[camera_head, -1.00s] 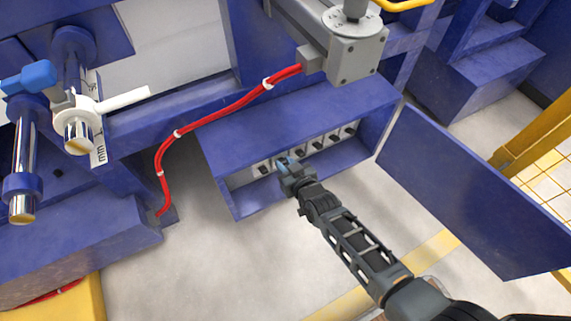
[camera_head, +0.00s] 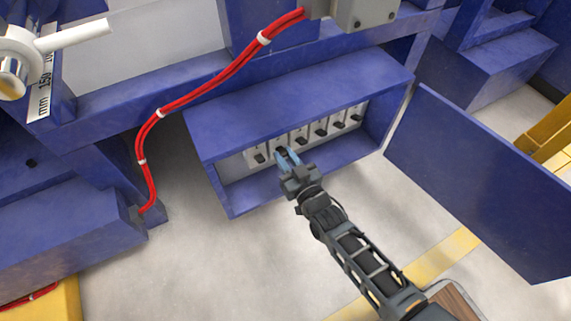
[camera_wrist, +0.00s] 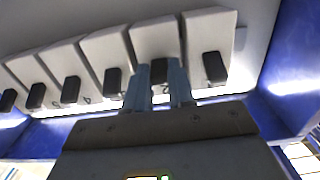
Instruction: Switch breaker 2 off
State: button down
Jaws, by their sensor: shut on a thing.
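A row of white breakers with black levers sits inside a blue box; the leftmost breaker (camera_head: 259,156) is in the head view. My gripper (camera_head: 284,156) reaches in at the second breaker from the left, breaker 2. In the wrist view the row runs the other way, and breaker 2 (camera_wrist: 155,38) is second from the right. There my gripper's blue fingers (camera_wrist: 159,82) stand on both sides of its black lever (camera_wrist: 159,70), shut on it. The lever's lower part is partly hidden between the fingers. The neighbouring lever (camera_wrist: 215,67) is free of the fingers.
The blue box's door (camera_head: 480,180) hangs open to the right. The box's top (camera_head: 300,95) overhangs the breakers. A red cable (camera_head: 205,88) runs past the box's left side. The floor (camera_head: 200,265) in front is clear.

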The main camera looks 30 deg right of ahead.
jog(key=shift+f+t, duration=0.4)
jog(key=shift+t, duration=0.5)
jog(key=shift+f+t, duration=0.4)
jog(key=shift+t, duration=0.8)
jog(key=c, duration=1)
grip_release()
jog(key=shift+w, duration=0.1)
jog(key=shift+o, duration=0.2)
jog(key=v, duration=0.8)
jog(key=shift+f, duration=0.1)
